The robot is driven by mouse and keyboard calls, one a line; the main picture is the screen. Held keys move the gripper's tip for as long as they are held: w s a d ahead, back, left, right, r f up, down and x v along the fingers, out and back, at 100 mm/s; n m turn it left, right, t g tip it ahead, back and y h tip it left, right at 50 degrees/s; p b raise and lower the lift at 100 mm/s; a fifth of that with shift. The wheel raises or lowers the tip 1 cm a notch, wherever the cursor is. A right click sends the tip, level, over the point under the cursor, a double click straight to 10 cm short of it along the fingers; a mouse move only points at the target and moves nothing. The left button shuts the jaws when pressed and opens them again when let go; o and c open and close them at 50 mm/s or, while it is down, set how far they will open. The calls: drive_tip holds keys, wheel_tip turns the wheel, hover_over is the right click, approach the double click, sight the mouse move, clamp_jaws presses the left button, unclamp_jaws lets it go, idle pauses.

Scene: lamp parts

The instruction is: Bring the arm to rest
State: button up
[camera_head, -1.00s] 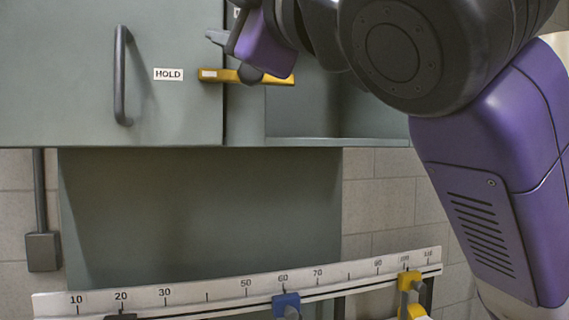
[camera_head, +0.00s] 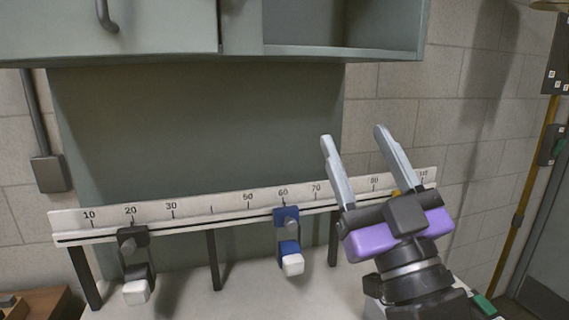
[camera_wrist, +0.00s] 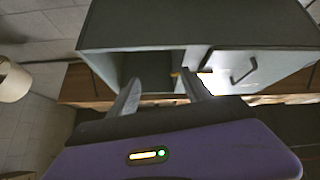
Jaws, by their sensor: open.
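My gripper (camera_head: 354,146) is in the right part of the head view, in front of the right end of the ruled rail. Its two grey fingers point up and stand apart, with nothing between them. The purple gripper body hides part of the rail's right end. In the wrist view the open fingers (camera_wrist: 158,95) point toward the grey wall cabinet (camera_wrist: 200,28), which is some distance away.
The ruled rail (camera_head: 150,227) stands on a light bench, with a black slider (camera_head: 132,238) and a blue slider (camera_head: 287,217). The cabinet (camera_head: 160,25) hangs above it. A lamp shade (camera_wrist: 12,80) shows at the wrist view's left.

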drive_tip(key=s+d+f+m+g+h, duration=0.15)
drive_tip(key=s+f, duration=0.25)
drive_tip(key=f, duration=0.4)
drive_tip(key=s+d+f+m+h, duration=0.3)
drive_tip(key=s+f, duration=0.1)
drive_tip(key=f, duration=0.3)
drive_tip(key=s+d+f+m+g+h, duration=0.1)
drive_tip(key=s+d+f+m+h, duration=0.25)
drive_tip(key=f, duration=0.45)
drive_tip(key=s+d+f+n+g, duration=0.1)
drive_tip(key=s+f+g, duration=0.2)
drive_tip(key=s+f, duration=0.6)
drive_tip(key=s+d+f+n+g, duration=0.1)
drive_tip(key=s+f+g, duration=0.3)
drive_tip(key=s+f, duration=0.5)
drive_tip(key=s, duration=0.7)
drive_tip(key=shift+d, duration=0.3)
drive_tip(key=shift+s, duration=0.1)
